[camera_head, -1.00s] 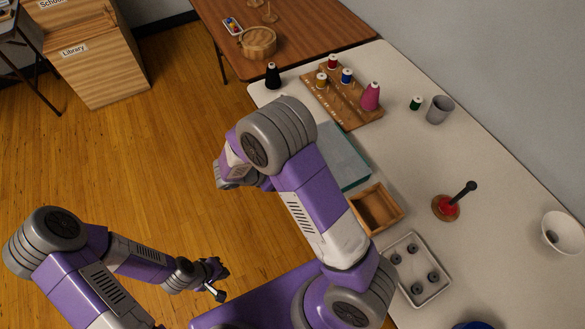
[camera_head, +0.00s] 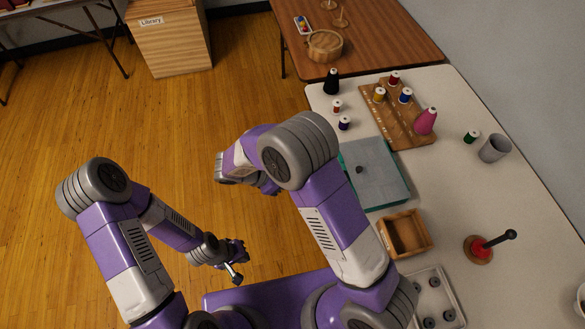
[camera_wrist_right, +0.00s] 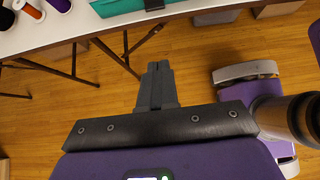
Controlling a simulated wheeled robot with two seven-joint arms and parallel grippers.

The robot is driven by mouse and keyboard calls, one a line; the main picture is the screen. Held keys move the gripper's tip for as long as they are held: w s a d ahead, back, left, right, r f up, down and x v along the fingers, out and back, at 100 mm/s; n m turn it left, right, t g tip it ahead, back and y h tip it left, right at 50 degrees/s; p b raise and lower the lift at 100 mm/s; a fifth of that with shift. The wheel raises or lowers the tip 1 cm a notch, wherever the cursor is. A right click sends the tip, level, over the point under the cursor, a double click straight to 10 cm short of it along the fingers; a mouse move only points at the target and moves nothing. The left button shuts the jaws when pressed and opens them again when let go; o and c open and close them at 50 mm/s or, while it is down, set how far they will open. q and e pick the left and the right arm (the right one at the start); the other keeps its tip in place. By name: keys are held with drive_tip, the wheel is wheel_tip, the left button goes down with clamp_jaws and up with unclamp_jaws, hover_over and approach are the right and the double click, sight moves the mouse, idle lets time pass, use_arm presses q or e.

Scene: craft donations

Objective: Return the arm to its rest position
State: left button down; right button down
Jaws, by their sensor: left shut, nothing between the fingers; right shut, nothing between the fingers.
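My left gripper (camera_head: 236,276) hangs over the wooden floor at the lower left of the head view, shut and empty. My right arm is folded at the elbow in the middle of the head view, and its gripper is mostly hidden behind the arm there. In the right wrist view my right gripper (camera_wrist_right: 157,70) is shut with nothing between its fingers. It is over open floor, with the white table's edge (camera_wrist_right: 95,38) beyond it. Neither gripper visibly touches anything.
The white table (camera_head: 450,190) stands right of my arms. Open floor (camera_head: 130,130) lies left.

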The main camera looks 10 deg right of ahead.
drive_tip(key=s+f+m+y, duration=1.4)
drive_tip(key=f+m, duration=0.3)
drive_tip(key=m, duration=0.3)
drive_tip(key=shift+s+d+f+m, duration=0.15)
drive_tip(key=shift+f+m, duration=0.25)
